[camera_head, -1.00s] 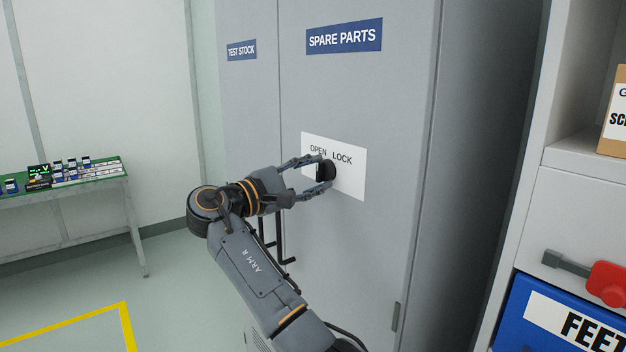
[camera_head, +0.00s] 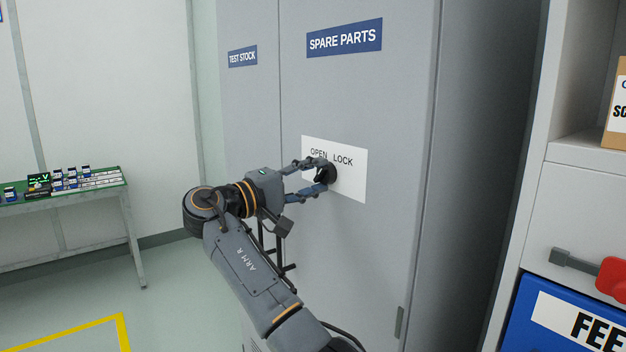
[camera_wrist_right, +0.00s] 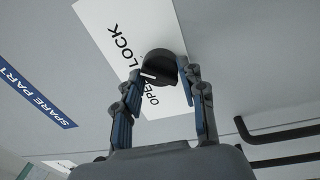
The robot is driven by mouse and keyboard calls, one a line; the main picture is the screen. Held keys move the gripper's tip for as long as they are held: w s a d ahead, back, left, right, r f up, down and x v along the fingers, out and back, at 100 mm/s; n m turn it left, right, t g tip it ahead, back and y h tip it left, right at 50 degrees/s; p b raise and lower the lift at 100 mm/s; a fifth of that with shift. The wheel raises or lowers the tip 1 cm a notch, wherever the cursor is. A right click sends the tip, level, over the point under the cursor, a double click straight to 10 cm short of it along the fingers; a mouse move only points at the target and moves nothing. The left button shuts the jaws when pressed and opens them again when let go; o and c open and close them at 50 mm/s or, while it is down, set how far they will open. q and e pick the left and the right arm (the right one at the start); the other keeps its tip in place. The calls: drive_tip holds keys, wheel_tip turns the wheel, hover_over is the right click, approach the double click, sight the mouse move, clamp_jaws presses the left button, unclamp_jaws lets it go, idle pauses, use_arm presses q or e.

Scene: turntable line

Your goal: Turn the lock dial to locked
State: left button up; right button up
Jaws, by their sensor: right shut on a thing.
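The black lock dial (camera_head: 331,174) sits on a white label plate (camera_head: 350,182) on the grey cabinet door. The plate reads OPEN on the left and LOCK on the right. My right gripper (camera_head: 322,177) reaches in from the left, its two fingers shut on opposite sides of the dial. In the right wrist view the dial (camera_wrist_right: 160,64) is between the fingertips (camera_wrist_right: 161,75). A short white mark shows on the dial's side towards the lettering; I cannot tell exactly which word it points at. Fingers partly cover the dial and OPEN. My left gripper is not in view.
Black door handles (camera_head: 279,250) stick out just below and behind my right wrist. A SPARE PARTS sign (camera_head: 344,38) is above the plate. A shelf unit with a blue bin (camera_head: 560,315) stands at the right, a green-topped bench (camera_head: 100,188) at the far left.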

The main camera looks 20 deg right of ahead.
idle(0.3)
drive_tip(key=o, duration=1.2)
drive_tip(key=shift+d, duration=0.1)
drive_tip(key=shift+c, duration=0.2)
drive_tip(key=v, duration=0.7)
drive_tip(key=shift+a, duration=0.3)
drive_tip(key=shift+f, duration=0.2)
